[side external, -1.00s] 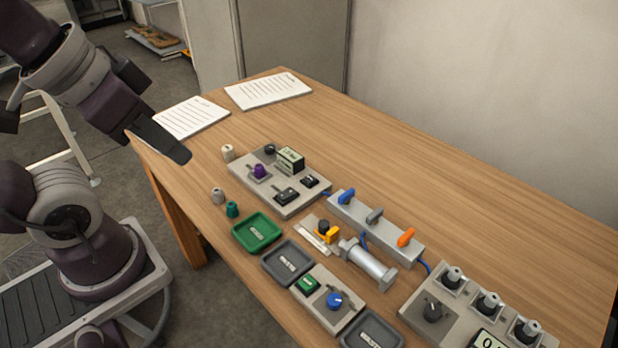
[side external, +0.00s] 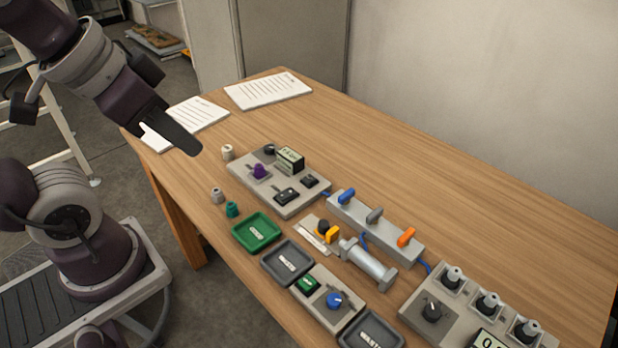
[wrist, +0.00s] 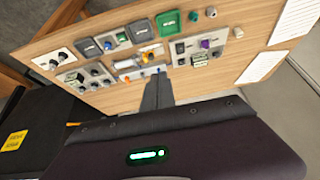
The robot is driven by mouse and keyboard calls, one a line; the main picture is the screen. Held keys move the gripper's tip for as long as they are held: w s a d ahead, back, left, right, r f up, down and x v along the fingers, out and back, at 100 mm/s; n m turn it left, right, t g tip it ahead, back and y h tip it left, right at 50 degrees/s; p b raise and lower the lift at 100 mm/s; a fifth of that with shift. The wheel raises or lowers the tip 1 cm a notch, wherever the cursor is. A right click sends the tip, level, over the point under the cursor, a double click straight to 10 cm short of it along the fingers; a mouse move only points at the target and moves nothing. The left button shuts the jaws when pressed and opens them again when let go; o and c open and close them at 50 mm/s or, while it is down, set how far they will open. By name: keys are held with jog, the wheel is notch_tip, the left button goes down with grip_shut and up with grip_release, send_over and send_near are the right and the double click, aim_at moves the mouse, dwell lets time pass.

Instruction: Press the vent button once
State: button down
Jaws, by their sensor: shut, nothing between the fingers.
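No label in view is legible enough to say which control is the vent button. Another panel (side external: 293,207) carries a purple knob (side external: 260,171), black switches or buttons (side external: 287,195) and a small display (side external: 291,159). The green button also shows in the wrist view (wrist: 122,37). My gripper (side external: 195,150) is shut and empty, above the table's left part, apart from every panel. Its closed fingers (wrist: 157,92) show in the wrist view.
A valve block (side external: 374,232) with blue, grey and orange levers and a metal cylinder (side external: 367,264) stand mid-table. Trays, green (side external: 236,237) and grey (side external: 266,268), lie along the front edge. A panel with several knobs (side external: 414,308) is at right.

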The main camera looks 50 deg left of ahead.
jog(key=w+a+f+m, duration=0.2)
jog(key=w+a, duration=0.1)
jog(key=w, duration=0.9)
jog(key=m+t, duration=0.3)
jog(key=m, duration=0.3)
send_over(307, 180)
notch_tip(307, 180, down, 17)
jog(key=shift+y, duration=0.4)
jog(key=shift+f, duration=0.1)
jog(key=shift+f, duration=4.35)
jog(key=shift+f, duration=0.4)
